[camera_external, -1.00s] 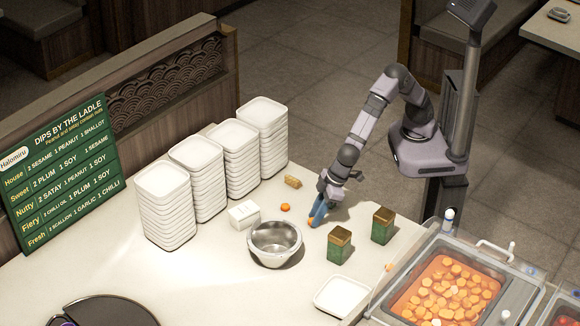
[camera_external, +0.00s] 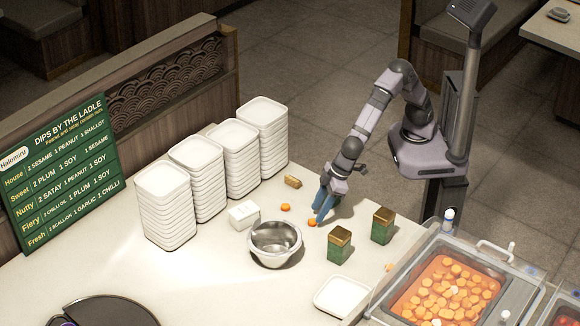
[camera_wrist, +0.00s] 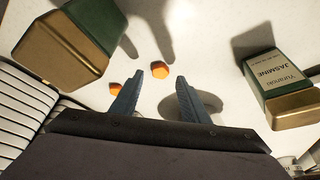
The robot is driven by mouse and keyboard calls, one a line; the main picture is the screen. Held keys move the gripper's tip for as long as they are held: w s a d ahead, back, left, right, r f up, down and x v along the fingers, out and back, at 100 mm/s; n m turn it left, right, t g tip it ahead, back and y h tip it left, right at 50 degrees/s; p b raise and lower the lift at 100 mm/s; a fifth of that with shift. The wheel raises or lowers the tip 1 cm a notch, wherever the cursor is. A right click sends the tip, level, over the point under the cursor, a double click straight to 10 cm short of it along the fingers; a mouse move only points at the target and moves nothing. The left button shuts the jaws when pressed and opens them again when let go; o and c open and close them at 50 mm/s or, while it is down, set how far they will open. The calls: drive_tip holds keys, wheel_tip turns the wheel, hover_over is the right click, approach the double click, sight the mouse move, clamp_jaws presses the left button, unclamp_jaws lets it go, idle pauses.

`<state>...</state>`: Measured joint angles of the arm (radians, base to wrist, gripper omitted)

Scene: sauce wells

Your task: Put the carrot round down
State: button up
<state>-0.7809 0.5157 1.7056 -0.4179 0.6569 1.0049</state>
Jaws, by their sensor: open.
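One orange carrot round (camera_external: 312,222) lies flat on the pale counter, just beside my fingertips. In the wrist view this carrot round (camera_wrist: 160,69) lies just beyond the gap between the fingers, apart from both. A second carrot round (camera_external: 285,207) lies further left on the counter; it also shows in the wrist view (camera_wrist: 115,88), near the left finger. My gripper (camera_external: 321,213) is low over the counter, pointing down. In the wrist view its two blue fingers (camera_wrist: 161,80) are spread, with nothing between them.
A steel bowl (camera_external: 275,243) stands left of and nearer than my gripper. Two green-and-gold tins (camera_external: 339,246) (camera_external: 382,226) stand to the right. A white block (camera_external: 243,214), a brown block (camera_external: 293,182) and dish stacks (camera_external: 166,205) are leftward. A carrot pan (camera_external: 447,285) is at right.

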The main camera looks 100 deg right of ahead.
drive_tip(key=v, duration=0.4)
drive_tip(key=shift+d+b, duration=0.1)
drive_tip(key=shift+b, duration=0.3)
drive_tip(key=shift+o, duration=0.5)
drive_tip(key=shift+r, duration=0.1)
